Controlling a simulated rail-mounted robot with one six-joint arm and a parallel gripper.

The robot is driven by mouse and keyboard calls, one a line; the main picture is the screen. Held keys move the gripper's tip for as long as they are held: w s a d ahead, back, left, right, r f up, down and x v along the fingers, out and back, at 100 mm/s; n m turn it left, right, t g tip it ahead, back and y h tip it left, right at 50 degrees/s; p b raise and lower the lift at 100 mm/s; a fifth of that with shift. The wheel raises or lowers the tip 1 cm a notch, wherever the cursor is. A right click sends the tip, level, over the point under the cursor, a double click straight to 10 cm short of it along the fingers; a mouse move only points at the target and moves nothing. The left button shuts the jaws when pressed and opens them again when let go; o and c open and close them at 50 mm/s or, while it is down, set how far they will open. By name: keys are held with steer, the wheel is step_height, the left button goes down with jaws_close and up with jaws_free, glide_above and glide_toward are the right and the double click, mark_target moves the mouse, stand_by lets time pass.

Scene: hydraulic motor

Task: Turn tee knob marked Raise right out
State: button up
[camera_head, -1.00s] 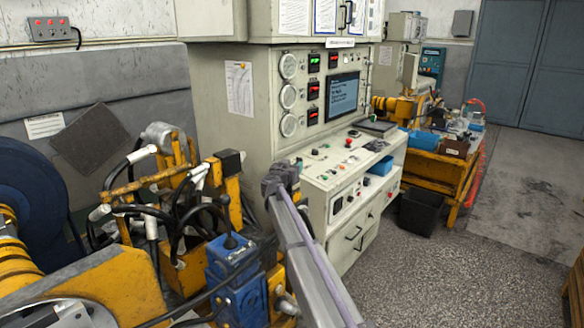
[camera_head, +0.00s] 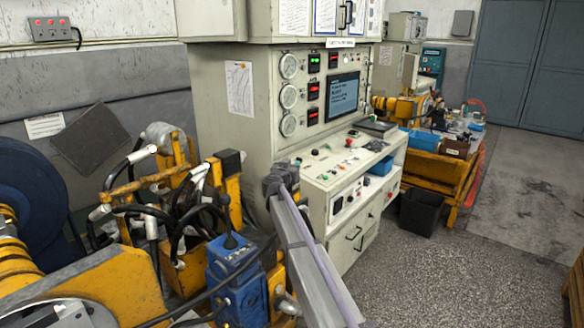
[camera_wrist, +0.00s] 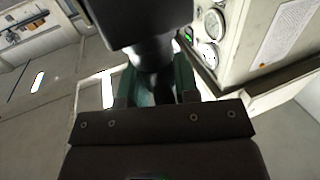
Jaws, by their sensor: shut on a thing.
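In the wrist view my gripper (camera_wrist: 156,88) has its two green-edged fingers closed around the narrow stem of a dark knob (camera_wrist: 148,22). The knob's wide black head fills the top middle of that view. I take it to be the tee knob, but no Raise right marking is readable. In the head view my grey arm reaches from the bottom edge to beside the control console (camera_head: 228,110), and the gripper and the knob cannot be made out there.
A sloped panel (camera_head: 322,168) with small knobs and buttons juts from the console. Yellow machinery with black hoses (camera_head: 180,205) and a blue valve block (camera_head: 232,262) crowd the left of my arm. A black bin (camera_head: 420,212) stands right of the console; the floor beyond is open.

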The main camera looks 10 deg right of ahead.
steer(key=shift+n+y, duration=0.3)
steer(key=shift+y, duration=0.1)
steer(key=n+t+y, duration=0.1)
steer(key=n+y, duration=0.1)
steer(key=y, duration=0.2)
steer(key=n+t+y, duration=0.1)
steer(key=n+y, duration=0.2)
steer(key=y, duration=0.1)
steer(key=shift+d+n+y, duration=0.1)
steer(key=shift+n+y, duration=0.2)
steer(key=shift+o, duration=0.2)
steer(key=n+y, duration=0.2)
steer(key=y, duration=0.1)
steer(key=n+g+y, duration=0.1)
steer(key=n+y, duration=0.1)
steer(key=y, duration=0.2)
steer(key=shift+n, duration=0.4)
steer(key=shift+g+y, duration=0.3)
steer(key=shift+y, duration=0.1)
steer(key=o, duration=0.9)
